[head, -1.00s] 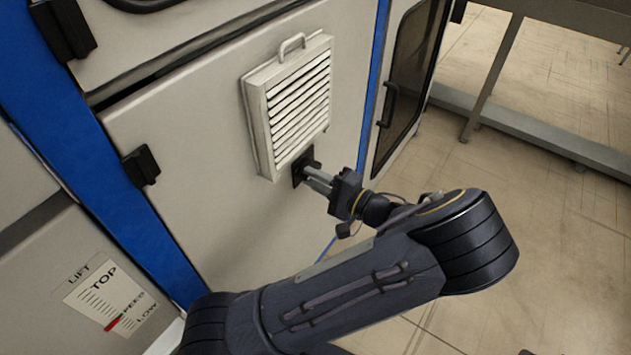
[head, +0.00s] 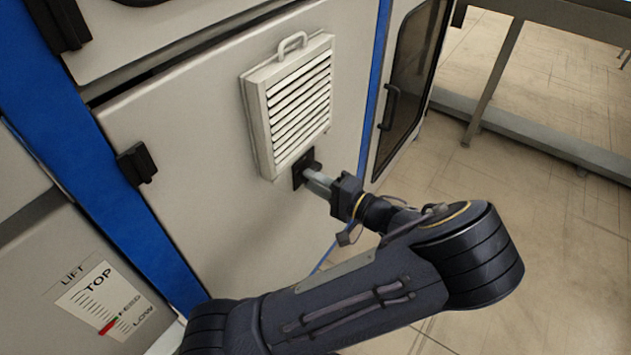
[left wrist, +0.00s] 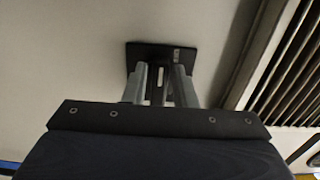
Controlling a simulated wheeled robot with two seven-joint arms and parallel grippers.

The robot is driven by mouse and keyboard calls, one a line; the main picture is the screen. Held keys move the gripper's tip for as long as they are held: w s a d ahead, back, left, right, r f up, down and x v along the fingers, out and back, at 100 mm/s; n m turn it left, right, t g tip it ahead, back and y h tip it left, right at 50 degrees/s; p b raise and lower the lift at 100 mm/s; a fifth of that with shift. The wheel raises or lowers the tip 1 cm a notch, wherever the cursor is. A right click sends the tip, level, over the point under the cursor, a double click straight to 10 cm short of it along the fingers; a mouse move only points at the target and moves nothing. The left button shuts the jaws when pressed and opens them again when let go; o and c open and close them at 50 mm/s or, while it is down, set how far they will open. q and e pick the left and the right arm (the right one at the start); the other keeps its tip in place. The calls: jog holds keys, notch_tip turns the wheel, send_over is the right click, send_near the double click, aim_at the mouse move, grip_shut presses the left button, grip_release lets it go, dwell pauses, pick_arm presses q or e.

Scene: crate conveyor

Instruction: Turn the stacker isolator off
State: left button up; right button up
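The stacker isolator is a small black square plate (head: 297,181) on the pale cabinet panel, just under the louvred vent. It also shows in the left wrist view (left wrist: 185,52), with a small pale label near its top right. My left gripper (head: 309,174) reaches it from the right, fingertips at the plate. In the left wrist view, the two grey fingers (left wrist: 160,74) stand on either side of the dark isolator handle and appear closed on it. The fingers hide most of the handle, so its exact setting cannot be read. My right gripper is not in view.
The louvred vent (head: 297,105) with a top handle projects just above the isolator. A black latch (head: 137,163) sits to the left. A lift gauge card (head: 103,299) is at lower left. A dark-windowed door (head: 410,75) and open floor (head: 560,225) lie to the right.

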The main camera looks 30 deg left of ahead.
pick_arm(q)
jog(key=shift+o, duration=1.2)
jog(key=d, duration=0.7)
jog(key=shift+s+d+p, duration=0.35)
jog(key=shift+d, duration=0.05)
